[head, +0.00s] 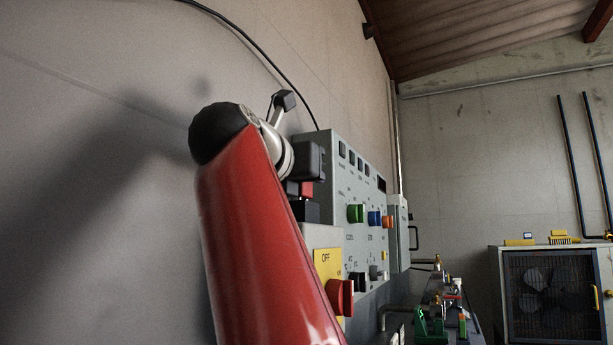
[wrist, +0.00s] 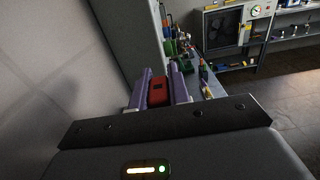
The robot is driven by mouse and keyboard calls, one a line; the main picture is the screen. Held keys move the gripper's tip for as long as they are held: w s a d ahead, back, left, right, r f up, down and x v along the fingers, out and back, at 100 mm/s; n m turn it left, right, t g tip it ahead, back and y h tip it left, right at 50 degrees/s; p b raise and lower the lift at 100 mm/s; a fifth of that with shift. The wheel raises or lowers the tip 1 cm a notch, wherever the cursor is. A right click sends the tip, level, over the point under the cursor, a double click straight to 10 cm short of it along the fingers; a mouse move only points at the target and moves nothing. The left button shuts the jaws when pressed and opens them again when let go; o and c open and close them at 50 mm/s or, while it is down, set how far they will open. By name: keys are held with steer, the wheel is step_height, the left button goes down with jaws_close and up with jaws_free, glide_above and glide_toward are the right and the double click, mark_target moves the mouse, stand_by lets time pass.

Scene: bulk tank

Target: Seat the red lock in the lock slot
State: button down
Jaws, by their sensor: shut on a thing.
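The red lock (wrist: 158,93) sits between the two purple fingers of my gripper (wrist: 162,78) in the wrist view. The gripper is shut on it. In the head view my gripper (head: 309,160) is a dark block at the upper left edge of the grey control panel, and a small red part of the lock (head: 307,189) shows under it. A black block (head: 305,211) lies just below the red lock, above a grey box. I cannot tell whether it is the lock slot, or whether the lock touches it. My red arm link hides part of this area.
The grey panel (head: 345,165) carries green, blue and orange knobs. A yellow OFF plate with a red rotary handle (head: 340,297) is below. A bench with valves and pipes (head: 440,310) is further back. A fan cabinet (head: 545,295) stands at the right.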

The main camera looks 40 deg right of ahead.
steer(key=shift+f+b, duration=0.75)
steer(key=shift+f, duration=0.05)
steer(key=c, duration=1.3)
jaws_free()
steer(key=shift+o, duration=0.2)
steer(key=v, duration=0.8)
steer(key=shift+d, duration=0.1)
